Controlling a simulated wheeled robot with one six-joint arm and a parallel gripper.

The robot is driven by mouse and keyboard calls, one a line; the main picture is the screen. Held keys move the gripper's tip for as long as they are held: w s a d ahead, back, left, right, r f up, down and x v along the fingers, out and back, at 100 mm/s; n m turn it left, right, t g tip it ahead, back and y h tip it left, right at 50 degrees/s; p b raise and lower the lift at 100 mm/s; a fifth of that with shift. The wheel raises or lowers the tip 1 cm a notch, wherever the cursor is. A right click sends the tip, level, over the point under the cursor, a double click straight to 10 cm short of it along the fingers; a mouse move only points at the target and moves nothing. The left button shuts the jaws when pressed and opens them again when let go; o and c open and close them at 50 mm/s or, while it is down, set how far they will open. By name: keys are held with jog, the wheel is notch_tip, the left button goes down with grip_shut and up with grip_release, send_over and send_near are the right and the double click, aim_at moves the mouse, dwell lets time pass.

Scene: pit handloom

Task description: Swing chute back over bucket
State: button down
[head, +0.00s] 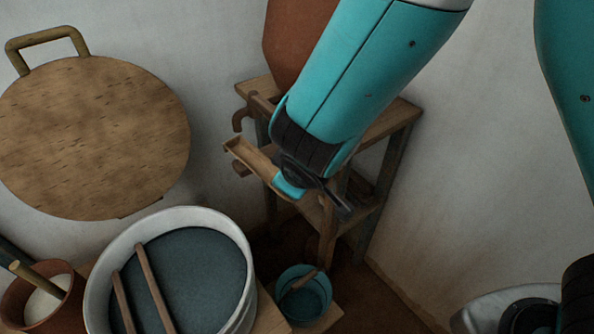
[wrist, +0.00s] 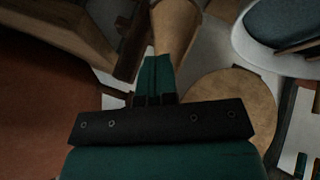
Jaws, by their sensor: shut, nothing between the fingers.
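The wooden chute (head: 250,158) is a narrow open trough beside the wooden stand, slanting from upper left to lower right in the head view. Its free end points left, away from above the bucket. The teal bucket (head: 318,291) sits low, below and right of the chute, with a stick in it. My gripper (head: 289,184) is shut and empty at the chute's right part, partly hiding it. In the wrist view, my gripper (wrist: 154,62) overlaps the tan chute (wrist: 177,28). I cannot tell whether they touch.
A wooden stand (head: 398,118) carries a terracotta vessel (head: 292,40) with a spout. A white-rimmed tub (head: 238,232) of dark blue liquid with two sticks stands left of the bucket. A round wooden board (head: 95,130) is at the wall. A terracotta pot (head: 68,312) stands lower left.

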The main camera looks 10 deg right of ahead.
jog(key=d+v, duration=0.1)
jog(key=v, duration=0.9)
jog(key=shift+s, duration=0.35)
jog(key=shift+d, duration=0.1)
jog(key=s+d+r+m+g+y, duration=0.3)
jog(key=s+d+r+g, duration=0.4)
jog(key=s, duration=0.5)
jog(key=shift+s+d+r, duration=0.25)
jog(key=shift+d+r, duration=0.5)
jog(key=shift+r, duration=0.05)
